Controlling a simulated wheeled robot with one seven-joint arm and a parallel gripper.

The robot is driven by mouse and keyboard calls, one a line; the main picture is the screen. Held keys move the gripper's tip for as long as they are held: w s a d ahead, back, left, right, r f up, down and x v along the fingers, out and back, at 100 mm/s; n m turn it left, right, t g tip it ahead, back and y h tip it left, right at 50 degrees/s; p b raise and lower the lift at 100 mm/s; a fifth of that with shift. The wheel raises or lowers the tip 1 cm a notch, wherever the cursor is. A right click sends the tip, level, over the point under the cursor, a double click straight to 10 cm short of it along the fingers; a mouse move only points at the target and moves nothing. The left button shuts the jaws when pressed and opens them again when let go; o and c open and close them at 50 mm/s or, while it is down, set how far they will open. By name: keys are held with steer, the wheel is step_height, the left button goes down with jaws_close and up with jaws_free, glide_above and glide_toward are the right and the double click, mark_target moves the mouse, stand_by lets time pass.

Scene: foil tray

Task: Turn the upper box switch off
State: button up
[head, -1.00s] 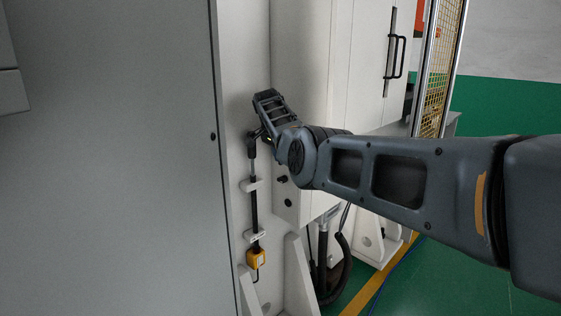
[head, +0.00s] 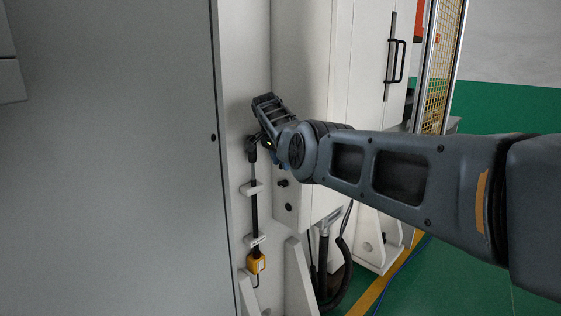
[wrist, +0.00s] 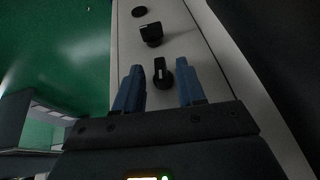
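The upper box switch, a black rotary knob (wrist: 163,72), sits on a narrow white panel. In the wrist view its ridge runs roughly along the panel. My gripper (wrist: 159,65) is open, with one blue finger on each side of this knob and visible gaps to both. Whether the fingers reach its depth I cannot tell. A second black knob (wrist: 151,34) lies farther along the panel, its ridge turned more across it; it also shows in the head view (head: 282,183). In the head view my gripper (head: 281,165) hides the upper switch.
A flat black round part (wrist: 139,11) sits beyond the second knob. A large grey panel (head: 110,160) fills the left. A black hose (head: 340,275) hangs below.

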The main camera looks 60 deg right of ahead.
steer(key=shift+r, duration=0.15)
steer(key=v, duration=0.7)
steer(key=shift+a+r+b, duration=0.2)
steer(key=shift+r+b, duration=0.05)
steer(key=shift+b, duration=0.1)
